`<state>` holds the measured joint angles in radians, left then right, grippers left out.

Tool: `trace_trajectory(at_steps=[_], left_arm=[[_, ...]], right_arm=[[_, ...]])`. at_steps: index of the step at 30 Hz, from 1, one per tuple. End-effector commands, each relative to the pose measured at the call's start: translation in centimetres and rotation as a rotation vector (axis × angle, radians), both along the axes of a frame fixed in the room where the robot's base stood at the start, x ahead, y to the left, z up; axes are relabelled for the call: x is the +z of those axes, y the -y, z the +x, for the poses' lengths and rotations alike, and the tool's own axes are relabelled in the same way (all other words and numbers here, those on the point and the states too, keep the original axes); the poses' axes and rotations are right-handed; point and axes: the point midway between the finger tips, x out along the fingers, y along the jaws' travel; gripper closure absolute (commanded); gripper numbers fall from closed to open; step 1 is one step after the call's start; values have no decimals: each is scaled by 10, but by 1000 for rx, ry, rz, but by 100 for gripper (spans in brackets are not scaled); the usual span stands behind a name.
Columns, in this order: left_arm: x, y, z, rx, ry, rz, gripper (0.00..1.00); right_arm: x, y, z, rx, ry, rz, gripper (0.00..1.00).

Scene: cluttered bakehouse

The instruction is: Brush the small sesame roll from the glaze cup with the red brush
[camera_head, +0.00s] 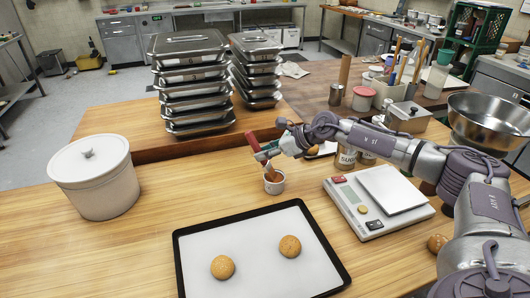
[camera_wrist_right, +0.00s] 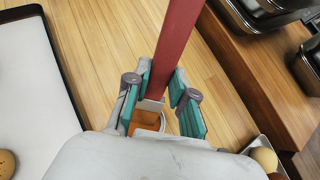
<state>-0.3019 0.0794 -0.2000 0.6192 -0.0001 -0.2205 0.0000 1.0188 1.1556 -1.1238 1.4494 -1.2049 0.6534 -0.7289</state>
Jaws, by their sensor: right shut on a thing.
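My right gripper (camera_head: 266,154) is shut on the red brush (camera_head: 253,141), whose handle tilts up to the left. It also shows in the wrist view (camera_wrist_right: 183,35), between the teal finger pads. The brush's lower end points down at the small white glaze cup (camera_head: 275,186); whether the bristles touch the glaze is hard to tell. The cup and its orange glaze show partly behind the fingers in the wrist view (camera_wrist_right: 148,120). Two round rolls, one nearer (camera_head: 222,267) and one farther right (camera_head: 290,246), lie on the lined black-rimmed tray (camera_head: 177,258); which is the small sesame one is unclear. My left gripper is not in view.
A lidded white pot (camera_head: 95,180) stands at left. A scale (camera_head: 366,222) stands right of the cup, under my right arm. Stacked metal pans (camera_head: 190,90) stand behind. The wood between pot and cup is clear.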

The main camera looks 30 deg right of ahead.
Motion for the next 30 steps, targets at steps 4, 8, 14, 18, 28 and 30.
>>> trace_trajectory(at_steps=[4,8,14,18,28,30], left_arm=[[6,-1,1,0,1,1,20],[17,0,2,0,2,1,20],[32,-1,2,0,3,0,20],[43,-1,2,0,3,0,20],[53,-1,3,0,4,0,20],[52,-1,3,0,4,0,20]], right_arm=[[8,0,0,0,1,1,100],[22,0,0,0,1,1,100],[41,0,0,1,1,-1,100],[56,0,0,0,1,1,100],[70,0,0,0,-1,-1,100],[70,0,0,0,0,0,100]])
